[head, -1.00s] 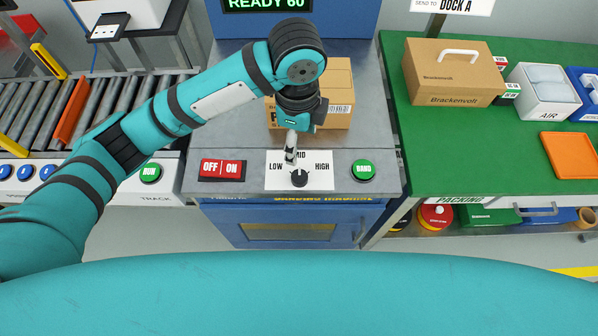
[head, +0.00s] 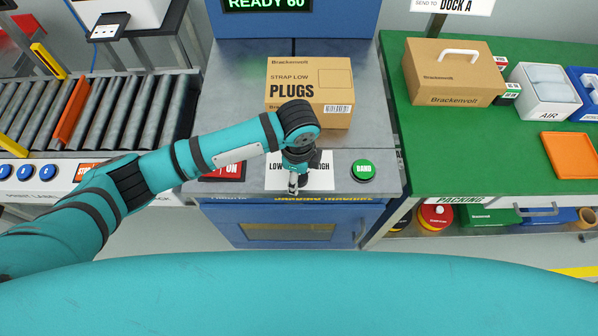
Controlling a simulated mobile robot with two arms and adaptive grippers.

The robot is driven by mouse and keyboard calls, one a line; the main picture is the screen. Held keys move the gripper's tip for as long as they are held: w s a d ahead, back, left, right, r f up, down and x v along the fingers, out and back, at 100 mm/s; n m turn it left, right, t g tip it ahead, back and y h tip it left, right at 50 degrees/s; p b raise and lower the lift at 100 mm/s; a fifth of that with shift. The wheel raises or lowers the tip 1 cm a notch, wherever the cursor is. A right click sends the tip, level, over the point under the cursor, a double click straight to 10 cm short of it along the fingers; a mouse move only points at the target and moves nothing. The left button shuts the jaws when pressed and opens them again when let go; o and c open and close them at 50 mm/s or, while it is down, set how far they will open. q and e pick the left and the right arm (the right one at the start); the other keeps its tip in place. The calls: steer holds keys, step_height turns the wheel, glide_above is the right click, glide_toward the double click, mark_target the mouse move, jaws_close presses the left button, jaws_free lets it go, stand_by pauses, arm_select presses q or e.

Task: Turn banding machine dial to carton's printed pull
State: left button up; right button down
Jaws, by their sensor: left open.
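The carton (head: 310,92) stands on the grey top of the banding machine (head: 228,105). Its print reads "STRAP LOW" and "PLUGS". The dial's white plate (head: 322,180) is at the machine's front, with "LOW" at left and the end of "HIGH" at right showing. My left gripper (head: 293,188) is over the plate, pointing down where the dial sits. The gripper and wrist hide the dial and the "MID" mark, so its setting and any contact cannot be told. The gripper is open. My right gripper is not in view.
A green BAND button (head: 363,170) is right of the plate. A red OFF/ON switch (head: 222,172), partly hidden by my arm, is left. The display (head: 268,4) reads "READY 60". A roller conveyor (head: 110,110) lies left, a green packing table (head: 440,150) right.

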arm_select(q)
steer(key=c, duration=1.2)
steer(key=shift+r+p, duration=0.15)
steer(key=shift+p, duration=0.3)
steer(key=n+p, duration=0.5)
steer(key=p, duration=0.2)
steer(key=shift+s+r, duration=0.1)
steer(key=shift+r, duration=0.05)
steer(key=n+p, duration=0.2)
steer(key=n, duration=0.1)
steer(key=shift+d, duration=0.1)
steer(key=shift+f+n+p, duration=0.2)
steer(key=shift+n+p, duration=0.3)
steer(key=shift+p, duration=0.15)
steer(key=o, duration=1.2)
